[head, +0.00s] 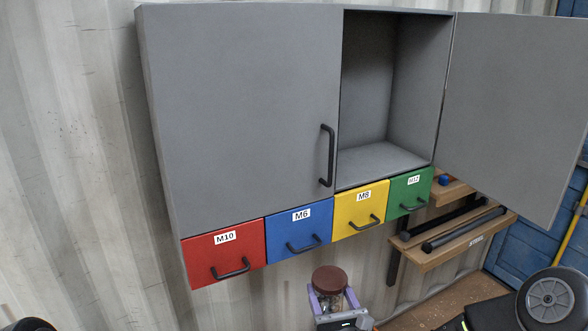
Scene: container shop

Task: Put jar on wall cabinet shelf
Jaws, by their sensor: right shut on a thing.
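A jar (330,279) with a brown round lid shows at the bottom centre, upright. My right gripper (331,299) is shut on it, with a purple finger at each side. The jar's lower part is mostly hidden by the gripper. The grey wall cabinet (235,110) hangs above and behind. Its right door (515,110) stands wide open to the right. The shelf (380,160) inside the right compartment is bare where it shows. The jar is below the cabinet, apart from it. My left gripper is not in view.
Red (224,255), blue (300,231), yellow (360,210) and green (409,193) drawers with handles line the cabinet's underside, all shut. The left door (245,125) is shut. A wooden rack (455,242) with dark bars is on the wall at right, below the open door.

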